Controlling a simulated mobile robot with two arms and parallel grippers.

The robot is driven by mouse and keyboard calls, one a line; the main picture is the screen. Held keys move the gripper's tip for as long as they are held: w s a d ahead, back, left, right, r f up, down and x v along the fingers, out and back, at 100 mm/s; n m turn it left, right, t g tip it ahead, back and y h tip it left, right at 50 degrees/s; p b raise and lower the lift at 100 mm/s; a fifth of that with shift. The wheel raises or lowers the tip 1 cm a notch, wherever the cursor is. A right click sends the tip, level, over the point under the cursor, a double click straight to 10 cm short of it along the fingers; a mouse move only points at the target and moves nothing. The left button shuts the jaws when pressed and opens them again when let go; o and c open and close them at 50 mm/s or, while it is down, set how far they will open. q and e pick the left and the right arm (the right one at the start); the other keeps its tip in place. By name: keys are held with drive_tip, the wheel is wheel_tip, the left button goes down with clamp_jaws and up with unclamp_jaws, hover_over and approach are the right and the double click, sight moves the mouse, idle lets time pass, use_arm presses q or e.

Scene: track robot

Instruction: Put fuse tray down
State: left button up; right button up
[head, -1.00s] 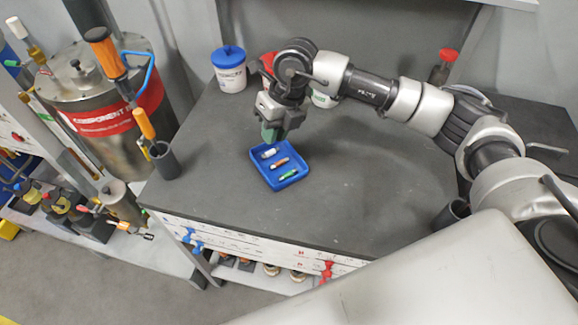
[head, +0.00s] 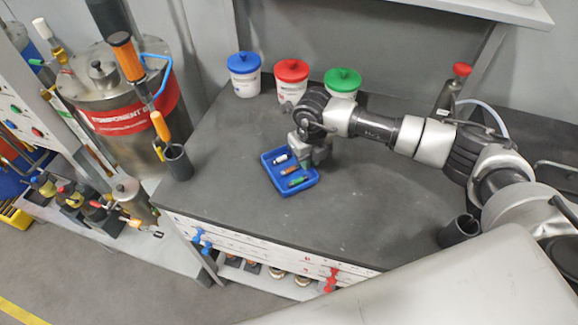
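The blue fuse tray (head: 279,189) is in the middle of the head view, flat on the dark worktop as far as I can see. A white fuse (head: 281,159), an orange-brown fuse (head: 289,170) and a green fuse (head: 298,181) lie in it. My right gripper (head: 313,160) is at the tray's back right rim, pointing down. Its fingertips are small and partly hidden, so I cannot tell whether they are closed on the rim. My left gripper is not in view.
Tubs with blue (head: 244,62), red (head: 292,70) and green (head: 342,79) lids stand at the back of the worktop (head: 350,220). A dark cup (head: 177,162) holding a tool stands at the left edge. Another dark cup (head: 458,231) is at right. The front middle is clear.

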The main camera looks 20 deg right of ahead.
drive_tip(key=shift+f, duration=0.6)
clamp_jaws()
drive_tip(key=shift+r, duration=0.15)
